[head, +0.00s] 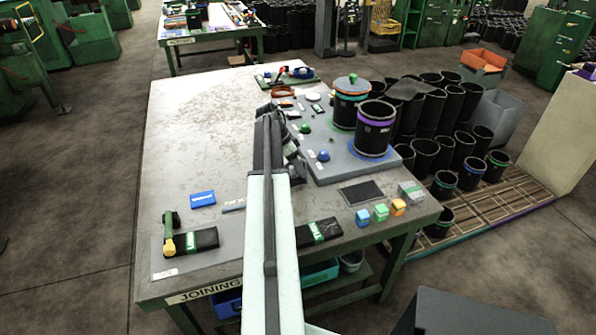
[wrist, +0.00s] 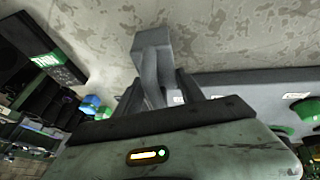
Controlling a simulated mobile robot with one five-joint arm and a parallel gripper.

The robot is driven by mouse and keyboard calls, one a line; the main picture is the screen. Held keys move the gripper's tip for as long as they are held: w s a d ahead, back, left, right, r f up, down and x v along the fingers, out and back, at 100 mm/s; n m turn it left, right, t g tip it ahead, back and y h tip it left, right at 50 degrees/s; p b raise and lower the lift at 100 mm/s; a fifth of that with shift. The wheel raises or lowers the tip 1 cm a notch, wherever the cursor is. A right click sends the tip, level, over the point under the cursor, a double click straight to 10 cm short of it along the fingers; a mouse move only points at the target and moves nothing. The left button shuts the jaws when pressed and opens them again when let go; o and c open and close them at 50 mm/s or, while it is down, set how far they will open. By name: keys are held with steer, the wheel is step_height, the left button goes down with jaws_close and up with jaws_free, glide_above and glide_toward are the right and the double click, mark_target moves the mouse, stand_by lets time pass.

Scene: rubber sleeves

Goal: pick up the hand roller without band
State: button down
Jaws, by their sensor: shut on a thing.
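In the wrist view my gripper (wrist: 160,88) is shut, with a plain grey bent piece between its dark fingers. This piece looks like the hand roller without band (wrist: 152,48); it has a blocky end and a narrower stem, and no coloured band shows on it. In the head view my gripper (head: 270,112) is over the middle of the table, and my arm largely hides it and what it holds. A tool with a green upright part and a yellow end (head: 169,232) stands at the table's left front, apart from my gripper.
A grey board (head: 345,163) to the right carries two black sleeves (head: 374,128). Small coloured blocks (head: 381,212) and a black labelled piece (head: 318,232) lie along the front. Several black sleeves (head: 425,150) stand beyond the right edge.

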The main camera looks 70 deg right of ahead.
step_height(320, 180, up, 9)
steer(key=p, duration=0.8)
steer(key=shift+r, duration=0.15)
steer(key=c, duration=1.3)
jaws_free()
steer(key=shift+f, duration=0.2)
steer(key=c, duration=0.9)
steer(key=c, duration=2.2)
jaws_free()
steer(key=shift+s, duration=0.1)
